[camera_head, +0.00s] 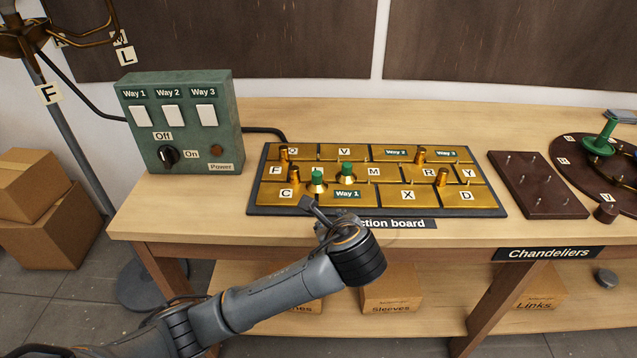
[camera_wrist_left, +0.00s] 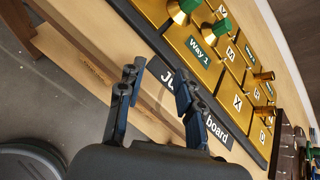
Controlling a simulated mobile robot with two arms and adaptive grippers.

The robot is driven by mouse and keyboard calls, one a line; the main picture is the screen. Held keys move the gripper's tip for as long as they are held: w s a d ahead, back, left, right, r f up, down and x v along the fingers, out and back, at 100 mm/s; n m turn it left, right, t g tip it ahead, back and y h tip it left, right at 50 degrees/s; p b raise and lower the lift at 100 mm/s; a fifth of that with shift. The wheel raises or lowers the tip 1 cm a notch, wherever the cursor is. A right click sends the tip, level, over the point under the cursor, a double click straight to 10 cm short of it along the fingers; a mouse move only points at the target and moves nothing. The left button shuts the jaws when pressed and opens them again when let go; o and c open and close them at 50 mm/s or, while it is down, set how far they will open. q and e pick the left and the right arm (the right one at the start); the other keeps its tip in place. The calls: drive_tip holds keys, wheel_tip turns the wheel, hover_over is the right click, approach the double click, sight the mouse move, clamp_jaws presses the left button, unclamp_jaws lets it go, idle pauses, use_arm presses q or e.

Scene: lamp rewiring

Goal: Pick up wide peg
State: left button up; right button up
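Two wide pegs with green tops and flared gold bases stand on the junction board (camera_head: 376,212). The front wide peg (camera_head: 317,181) is left of the "Way 1" label and the other wide peg (camera_head: 346,173) is behind it to the right. Both also show at the top of the left wrist view, one green peg (camera_wrist_left: 183,9) nearer the edge. I cannot tell which one the task means. My left gripper (camera_head: 316,212) is at the board's front edge, close to the front peg. In the left wrist view its fingers (camera_wrist_left: 157,82) are apart with nothing between them. My right gripper is out of view.
Several narrow gold pegs (camera_head: 442,178) stand on the board. The green switch box (camera_head: 181,122) is behind left. A dark peg block (camera_head: 538,185) and a round chandelier base (camera_head: 575,150) are at right. The bench front edge runs below the board.

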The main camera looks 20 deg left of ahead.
sight(318, 176)
use_arm(q)
drive_tip(key=w+a+r+m+t+y, duration=0.1)
drive_tip(key=w+r+m+t+y, duration=0.1)
drive_tip(key=w+r+m, duration=0.3)
drive_tip(key=shift+n, duration=0.7)
drive_tip(key=x, duration=0.6)
drive_tip(key=shift+w+a+r, duration=0.15)
drive_tip(key=shift+w+a, duration=0.1)
drive_tip(key=shift+a, duration=0.35)
drive_tip(key=x, duration=0.3)
drive_tip(key=f+x, duration=0.1)
drive_tip(key=x, duration=0.1)
drive_tip(key=shift+s+a+f+p, duration=0.1)
drive_tip(key=shift+a+f+p, duration=0.1)
drive_tip(key=shift+p, duration=0.1)
drive_tip(key=shift+r, duration=0.1)
clamp_jaws()
